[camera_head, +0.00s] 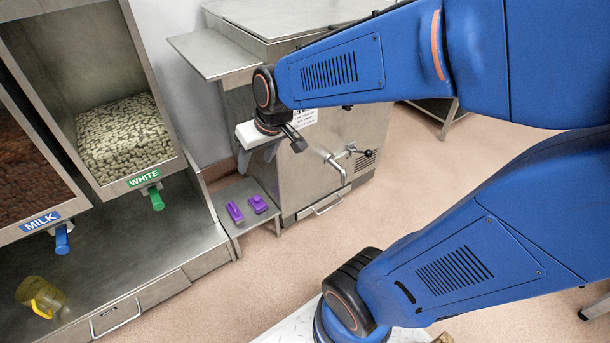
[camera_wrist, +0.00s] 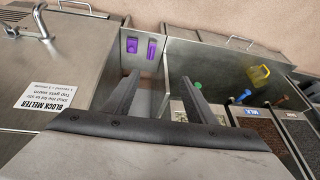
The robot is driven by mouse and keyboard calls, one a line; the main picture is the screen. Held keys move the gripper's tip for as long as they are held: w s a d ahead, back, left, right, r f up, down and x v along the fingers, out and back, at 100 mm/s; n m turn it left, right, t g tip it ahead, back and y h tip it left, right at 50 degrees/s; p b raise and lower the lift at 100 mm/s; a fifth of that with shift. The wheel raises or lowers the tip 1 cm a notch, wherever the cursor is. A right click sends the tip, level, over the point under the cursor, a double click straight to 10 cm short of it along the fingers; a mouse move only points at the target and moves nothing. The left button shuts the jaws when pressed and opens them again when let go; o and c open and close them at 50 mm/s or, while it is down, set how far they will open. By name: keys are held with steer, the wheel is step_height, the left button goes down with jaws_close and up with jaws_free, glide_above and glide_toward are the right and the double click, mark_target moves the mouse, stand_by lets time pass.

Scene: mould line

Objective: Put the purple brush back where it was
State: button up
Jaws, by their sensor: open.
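Two purple objects lie side by side on a small low metal shelf (camera_head: 238,190) in the head view. The left one (camera_head: 235,212) is narrow and long; the right one (camera_head: 258,204) is wider and blocky. They also show in the wrist view, the narrow one (camera_wrist: 151,49) on the right and the wider one (camera_wrist: 131,45) on the left. Which is the brush, I cannot tell for sure. My gripper (camera_head: 257,165) is open and empty, above and apart from the shelf. Its two fingers show in the wrist view (camera_wrist: 155,75), with the shelf beyond them.
The steel block melter (camera_head: 330,150) with its tap stands right of the shelf. Bins marked MILK (camera_head: 40,222) and WHITE (camera_head: 145,178) stand left. A yellow jug (camera_head: 40,297) stands on the counter (camera_head: 150,250) below them. Open floor lies in front.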

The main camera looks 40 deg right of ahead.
steer(key=s+d+r, duration=0.2)
steer(key=s, duration=0.5)
steer(key=s+d+r+h, duration=0.1)
steer(key=s+d+r, duration=0.1)
steer(key=s, duration=0.6)
steer(key=shift+s+m, duration=0.2)
steer(key=shift+m, duration=0.1)
steer(key=shift+r, duration=0.1)
